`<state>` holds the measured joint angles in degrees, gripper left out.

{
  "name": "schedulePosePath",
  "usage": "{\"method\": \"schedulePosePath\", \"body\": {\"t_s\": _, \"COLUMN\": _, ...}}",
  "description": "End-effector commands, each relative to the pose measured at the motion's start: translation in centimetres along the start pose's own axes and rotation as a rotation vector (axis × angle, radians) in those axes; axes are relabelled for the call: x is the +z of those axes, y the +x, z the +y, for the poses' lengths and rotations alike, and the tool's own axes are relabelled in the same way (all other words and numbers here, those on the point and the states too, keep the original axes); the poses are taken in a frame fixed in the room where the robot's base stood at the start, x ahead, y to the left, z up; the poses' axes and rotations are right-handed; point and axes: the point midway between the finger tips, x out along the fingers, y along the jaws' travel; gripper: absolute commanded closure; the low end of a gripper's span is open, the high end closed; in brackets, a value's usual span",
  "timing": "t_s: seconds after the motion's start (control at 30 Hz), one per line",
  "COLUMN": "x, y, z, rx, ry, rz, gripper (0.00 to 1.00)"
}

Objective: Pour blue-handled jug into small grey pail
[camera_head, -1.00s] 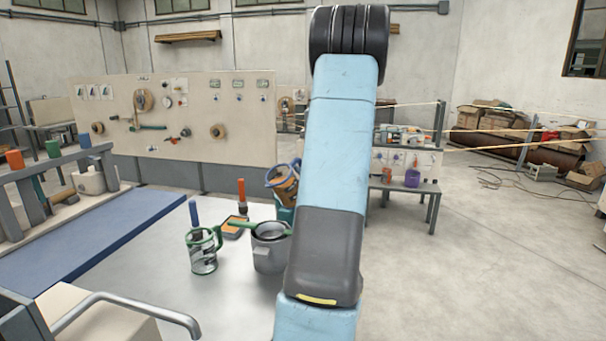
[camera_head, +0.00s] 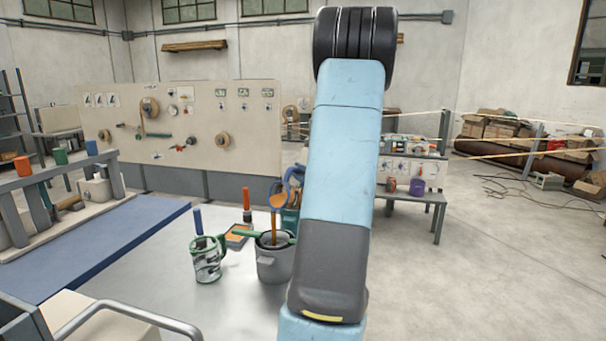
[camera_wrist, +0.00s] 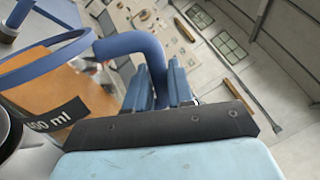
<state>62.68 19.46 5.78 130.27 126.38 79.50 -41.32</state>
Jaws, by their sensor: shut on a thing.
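The blue-handled jug (camera_head: 293,180) is steeply tilted above the small grey pail (camera_head: 274,268). Orange liquid (camera_head: 274,225) runs from its lip in a narrow stream down into the pail's mouth. In the wrist view, my gripper (camera_wrist: 160,88) is shut on the jug's blue handle (camera_wrist: 128,45). The jug's clear body, with orange contents (camera_wrist: 55,90) and a volume marking, shows at the left there. In the head view my arm hides the gripper and part of the jug.
A clear green-handled jug (camera_head: 207,262) stands left of the pail. A blue mat (camera_head: 100,240) covers the bench's left side. The bench front is bare.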

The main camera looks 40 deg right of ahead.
Motion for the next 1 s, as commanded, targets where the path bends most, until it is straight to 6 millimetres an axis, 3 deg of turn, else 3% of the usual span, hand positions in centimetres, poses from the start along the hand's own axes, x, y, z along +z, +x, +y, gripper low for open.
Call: {"method": "schedulePosePath", "body": {"t_s": 1.0, "x": 4.7, "y": -0.4, "z": 2.6, "rx": -0.001, "ry": -0.414, "rz": -0.08, "gripper": 1.0}}
